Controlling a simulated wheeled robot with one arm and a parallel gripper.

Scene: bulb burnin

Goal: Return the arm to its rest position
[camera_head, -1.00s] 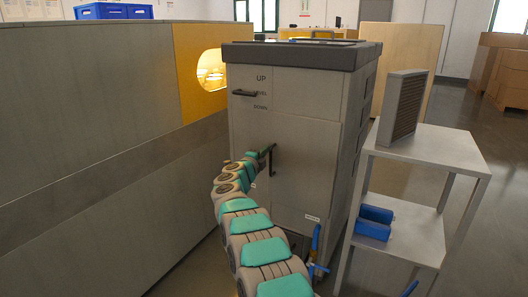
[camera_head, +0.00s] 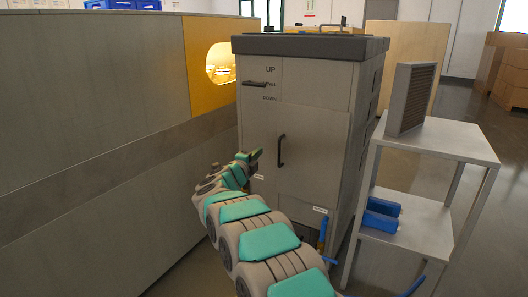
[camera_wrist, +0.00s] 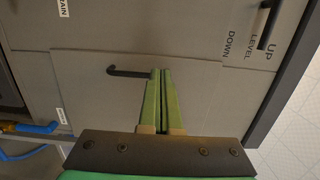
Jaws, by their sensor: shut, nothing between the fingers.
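My arm (camera_head: 258,240) reaches forward, and my gripper (camera_head: 256,156) is in front of the grey cabinet (camera_head: 312,121), to the left of its black door handle (camera_head: 281,151). In the wrist view the green fingers of my gripper (camera_wrist: 160,73) are together with nothing between them. Their tips appear beside one end of the door handle (camera_wrist: 128,72). The handle is free of the fingers. The cabinet door (camera_wrist: 90,95) looks closed.
A grey two-level stand (camera_head: 440,135) with a filter panel (camera_head: 409,98) on top and blue items (camera_head: 381,219) below is on the right. A long grey wall (camera_head: 90,130) with a yellow panel (camera_head: 207,38) runs along the left. Blue hoses (camera_head: 322,235) hang low by the cabinet.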

